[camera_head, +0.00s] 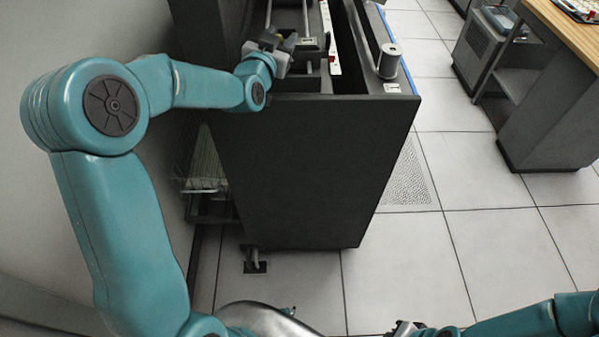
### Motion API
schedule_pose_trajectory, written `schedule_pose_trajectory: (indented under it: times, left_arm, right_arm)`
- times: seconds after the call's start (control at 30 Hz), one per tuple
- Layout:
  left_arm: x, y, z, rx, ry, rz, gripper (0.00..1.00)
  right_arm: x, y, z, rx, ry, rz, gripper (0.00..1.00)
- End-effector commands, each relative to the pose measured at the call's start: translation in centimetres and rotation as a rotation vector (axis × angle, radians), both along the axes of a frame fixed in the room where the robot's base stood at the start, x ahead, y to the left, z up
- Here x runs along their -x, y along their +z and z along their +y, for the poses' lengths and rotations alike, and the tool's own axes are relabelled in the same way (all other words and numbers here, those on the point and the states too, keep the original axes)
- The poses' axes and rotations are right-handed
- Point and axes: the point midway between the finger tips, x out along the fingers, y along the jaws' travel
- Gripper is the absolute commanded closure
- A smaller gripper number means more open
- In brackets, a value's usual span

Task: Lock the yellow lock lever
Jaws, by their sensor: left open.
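My left arm reaches in from the left. Its small grey gripper (287,43) is over the top left part of a tall dark cabinet-like machine (305,165). The gripper is open, and I see nothing held in it. It is close to grey metal parts on the machine's top, but I cannot tell whether it touches them. I cannot clearly make out the yellow lock lever; it may be hidden by the gripper or too small. My right gripper (404,328) shows only partly at the bottom edge, low and away from the machine; its jaws are unclear.
A grey spool (389,61) stands on the machine's top right edge. A white strip (330,38) runs along the top. A wire basket (203,165) is at the machine's lower left. A wood-topped desk (565,32) stands at the right. The tiled floor (400,265) between is clear.

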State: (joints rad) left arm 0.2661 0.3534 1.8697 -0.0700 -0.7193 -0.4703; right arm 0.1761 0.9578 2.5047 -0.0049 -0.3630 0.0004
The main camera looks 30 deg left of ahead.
Motion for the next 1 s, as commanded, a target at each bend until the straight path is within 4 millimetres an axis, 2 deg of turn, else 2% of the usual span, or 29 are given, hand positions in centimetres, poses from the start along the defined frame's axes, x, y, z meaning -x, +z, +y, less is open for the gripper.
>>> schedule_pose_trajectory:
  times: [0.03, 0.1, 0.3, 0.8, 1.0]
  left_arm:
    - [0.2, -0.2, 0.3, 0.048, 0.0, -0.026, 0.54]
    - [2.1, -0.2, -0.2, 0.04, 0.0, -0.026, 0.54]
    - [6.4, -0.2, -1.2, 0.04, 0.001, -0.026, 0.54]
    - [16.3, -0.2, -3.6, 0.039, 0.001, -0.024, 0.54]
    - [14.7, -3.6, -5.1, 0.108, -0.041, 0.091, 0.54]
  right_arm:
    - [0.0, 0.2, 0.0, 0.0, 0.0, 0.0, 1.0]
    - [0.0, -0.7, 0.0, 0.0, 0.0, -0.001, 1.0]
    - [0.0, -2.0, 0.0, 0.0, 0.0, 0.0, 1.0]
    - [0.0, -4.1, 0.0, 0.0, 0.0, 0.0, 1.0]
    - [0.0, -2.7, 0.0, 0.0, 0.0, -0.001, 1.0]
